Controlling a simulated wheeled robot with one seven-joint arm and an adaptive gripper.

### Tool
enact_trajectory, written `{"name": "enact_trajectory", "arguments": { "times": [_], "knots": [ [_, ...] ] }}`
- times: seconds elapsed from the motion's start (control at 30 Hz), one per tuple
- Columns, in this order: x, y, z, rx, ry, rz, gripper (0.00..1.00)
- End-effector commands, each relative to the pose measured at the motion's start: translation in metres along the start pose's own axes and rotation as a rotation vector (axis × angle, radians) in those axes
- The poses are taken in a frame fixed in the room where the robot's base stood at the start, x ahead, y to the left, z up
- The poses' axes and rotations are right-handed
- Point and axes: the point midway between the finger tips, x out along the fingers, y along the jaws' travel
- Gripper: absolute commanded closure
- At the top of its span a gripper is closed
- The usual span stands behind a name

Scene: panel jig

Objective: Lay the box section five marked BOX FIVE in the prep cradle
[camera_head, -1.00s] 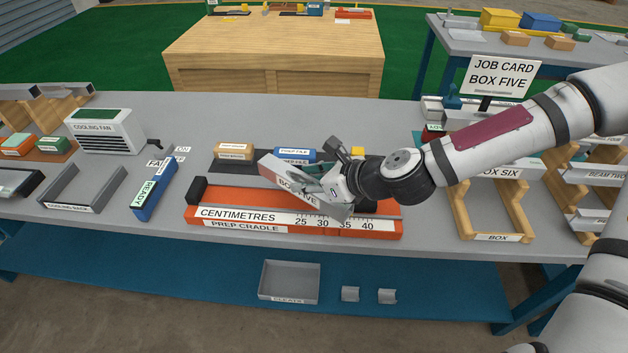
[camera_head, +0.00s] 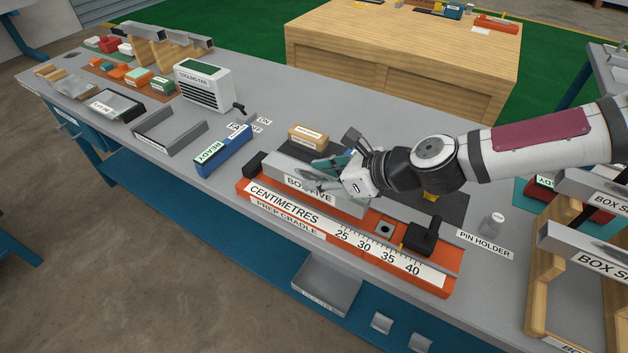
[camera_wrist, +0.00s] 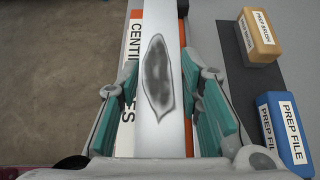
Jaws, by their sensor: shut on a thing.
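The box section BOX FIVE (camera_head: 290,177) is a grey metal bar, lined up lengthwise over the orange prep cradle (camera_head: 430,284) behind its centimetre scale. Its left end is near the black stop (camera_head: 255,164). I cannot tell whether it rests on the cradle bed. My gripper (camera_head: 335,175) is shut on it, and the fingers partly hide its label. The wrist view shows the bar (camera_wrist: 157,30) between the two teal-padded fingers, with a dark smear on its top face. The cradle's right part, with a black clamp block (camera_head: 421,240), is uncovered.
The prep brush (camera_head: 308,137) and prep file (camera_wrist: 283,128) lie on a dark mat behind the cradle. A blue READY block (camera_head: 223,150) and cooling fan (camera_head: 204,84) stand left. A pin holder label (camera_head: 486,244) and a wooden rack (camera_head: 545,285) are at right.

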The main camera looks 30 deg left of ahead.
Motion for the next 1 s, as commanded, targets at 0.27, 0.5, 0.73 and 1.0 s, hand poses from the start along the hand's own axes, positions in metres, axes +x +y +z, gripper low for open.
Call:
{"name": "enact_trajectory", "arguments": {
  "times": [0.27,0.5,0.73,1.0],
  "knots": [
    [0.025,-0.013,0.013,0.000,0.000,0.000,1.00],
    [0.040,-0.013,-0.007,0.003,0.000,0.002,1.00],
    [0.045,-0.014,-0.015,0.000,0.000,-0.001,1.00],
    [0.045,-0.013,-0.017,0.002,0.001,0.000,0.49]
  ]
}}
